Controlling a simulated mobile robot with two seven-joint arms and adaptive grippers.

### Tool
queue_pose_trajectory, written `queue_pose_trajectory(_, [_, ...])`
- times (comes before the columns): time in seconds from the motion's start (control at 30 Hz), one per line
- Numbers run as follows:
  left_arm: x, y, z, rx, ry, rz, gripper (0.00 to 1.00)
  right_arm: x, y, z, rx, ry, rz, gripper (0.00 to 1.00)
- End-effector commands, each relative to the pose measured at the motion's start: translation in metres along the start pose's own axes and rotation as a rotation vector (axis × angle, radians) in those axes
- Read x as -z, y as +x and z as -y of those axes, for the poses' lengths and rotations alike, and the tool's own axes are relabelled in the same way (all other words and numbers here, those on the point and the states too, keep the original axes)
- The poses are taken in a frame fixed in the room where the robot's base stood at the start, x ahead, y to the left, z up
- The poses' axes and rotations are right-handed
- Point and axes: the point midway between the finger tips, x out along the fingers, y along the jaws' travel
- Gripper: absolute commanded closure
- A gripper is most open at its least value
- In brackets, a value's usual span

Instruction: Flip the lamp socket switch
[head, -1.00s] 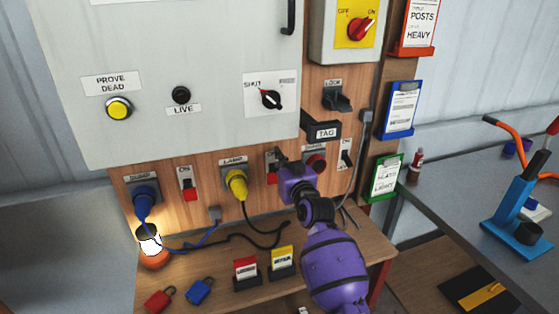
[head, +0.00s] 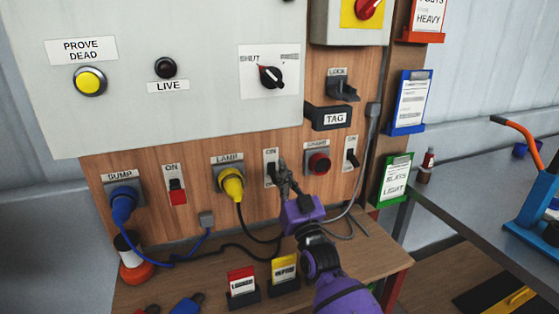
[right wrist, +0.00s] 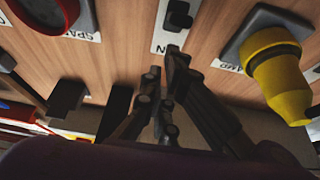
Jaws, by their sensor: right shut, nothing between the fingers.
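The lamp socket (head: 222,172) holds a yellow plug (head: 233,184) under the LAMP label; the plug also shows in the right wrist view (right wrist: 278,78). To its right is the lamp switch (head: 271,172), a white plate marked ON with a dark rocker; no red shows on it. It also shows in the right wrist view (right wrist: 178,17). My right gripper (head: 284,166) is shut and empty, its tips just right of the switch in the head view and just below the rocker in the wrist view. Contact cannot be told. My left gripper is not in view.
A red spare socket (head: 319,163) and another switch (head: 351,158) are close on the right. The sump switch (head: 176,190) shows red. An orange-based lamp (head: 136,270) stands unlit at left. Card holders (head: 242,287) and cables lie on the wooden shelf below.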

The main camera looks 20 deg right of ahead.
Motion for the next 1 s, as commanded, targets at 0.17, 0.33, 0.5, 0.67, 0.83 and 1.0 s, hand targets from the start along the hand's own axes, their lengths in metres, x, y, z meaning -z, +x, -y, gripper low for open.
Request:
queue_pose_trajectory(0.17, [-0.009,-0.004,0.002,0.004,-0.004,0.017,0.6,0.008,0.004,0.0,0.0,0.0,-0.001,1.0])
queue_pose_trajectory(0.33, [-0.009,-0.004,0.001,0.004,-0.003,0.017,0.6,0.036,0.017,0.0,0.0,0.0,-0.004,1.0])
queue_pose_trajectory(0.5, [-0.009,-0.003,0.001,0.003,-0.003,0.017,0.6,0.065,0.03,0.0,0.0,0.001,-0.003,1.0])
queue_pose_trajectory(0.67, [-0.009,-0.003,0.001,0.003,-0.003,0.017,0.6,0.084,0.039,0.0,0.0,0.001,-0.001,1.0])
queue_pose_trajectory(0.83, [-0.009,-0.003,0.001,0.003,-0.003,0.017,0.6,0.09,0.042,0.0,0.0,0.001,0.001,1.0])
queue_pose_trajectory(1.0, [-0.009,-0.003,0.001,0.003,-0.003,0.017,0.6,0.09,0.042,0.0,0.0,0.0,0.001,1.0])
